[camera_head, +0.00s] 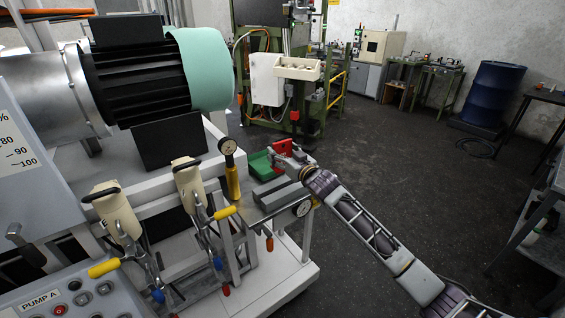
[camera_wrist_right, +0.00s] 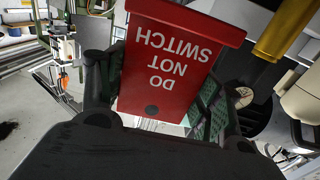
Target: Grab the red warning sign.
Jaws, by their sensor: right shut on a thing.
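The red warning sign (camera_wrist_right: 168,62) fills the upper middle of the right wrist view, with white "DO NOT SWITCH" lettering upside down. In the head view the sign (camera_head: 282,146) is a small red patch at the end of my right arm. My right gripper (camera_head: 287,153) is shut on it; its fingers show on either side of the sign in the wrist view (camera_wrist_right: 160,92). A green bin (camera_head: 259,164) is just left of the gripper in the head view. I cannot tell whether the sign touches anything below it. My left gripper is not in view.
The pump rig with a black motor (camera_head: 140,80) stands at the left. A blue drum (camera_head: 492,92) stands at the back right. The floor (camera_head: 400,150) right of the rig is mostly clear.

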